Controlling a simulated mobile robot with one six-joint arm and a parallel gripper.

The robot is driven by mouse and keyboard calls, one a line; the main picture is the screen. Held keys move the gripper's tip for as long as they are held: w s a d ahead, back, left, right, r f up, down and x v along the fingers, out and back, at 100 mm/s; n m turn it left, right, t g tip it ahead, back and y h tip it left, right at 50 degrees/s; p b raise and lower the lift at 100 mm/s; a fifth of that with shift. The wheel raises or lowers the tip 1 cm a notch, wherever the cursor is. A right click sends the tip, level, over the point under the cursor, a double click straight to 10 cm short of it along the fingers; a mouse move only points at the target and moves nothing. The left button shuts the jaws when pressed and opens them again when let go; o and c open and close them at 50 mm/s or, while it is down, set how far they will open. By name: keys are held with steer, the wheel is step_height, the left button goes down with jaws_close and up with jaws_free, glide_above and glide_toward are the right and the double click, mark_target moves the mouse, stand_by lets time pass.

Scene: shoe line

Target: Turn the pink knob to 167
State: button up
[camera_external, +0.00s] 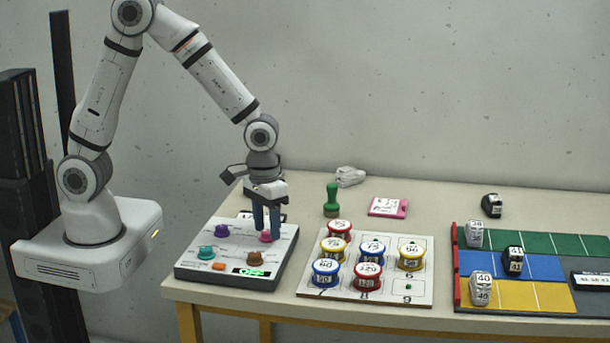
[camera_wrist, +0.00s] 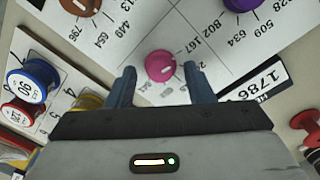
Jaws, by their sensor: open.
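The pink knob (camera_wrist: 160,66) sits on a white control panel (camera_external: 228,262). In the external view the pink knob (camera_external: 265,237) shows just below my fingertips. My gripper (camera_wrist: 160,88) is open, with one blue finger on each side of the knob and visible gaps between. In the external view my gripper (camera_external: 266,232) points down over the panel.
The panel also holds a purple knob (camera_external: 222,230), a teal knob (camera_external: 206,252), a brown knob (camera_external: 255,258), an orange button (camera_external: 219,266) and a green display (camera_external: 250,272). A board with several numbered spools (camera_external: 368,275) stands close on the right. A green stamp (camera_external: 332,202) stands behind.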

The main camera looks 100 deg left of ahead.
mark_target(265, 231)
step_height(265, 231, up, 7)
steer(key=shift+s+a+f, duration=0.1)
steer(key=shift+r, duration=0.5)
stand_by(0.3)
steer(key=s+d+r+m, duration=0.1)
steer(key=s+r+m, duration=0.1)
steer(key=s, duration=0.4)
steer(key=s+d+r+m+t, duration=0.1)
steer(key=s+d+r+m, duration=0.1)
steer(key=s, duration=0.4)
steer(key=s+d+r+m+t, duration=0.1)
steer(key=s+d+r+m, duration=0.1)
steer(key=s+m, duration=0.3)
steer(key=shift+s+d+r+m, duration=0.2)
steer(key=shift+s+r+m, duration=0.2)
steer(key=shift+s+r, duration=0.3)
stand_by(1.2)
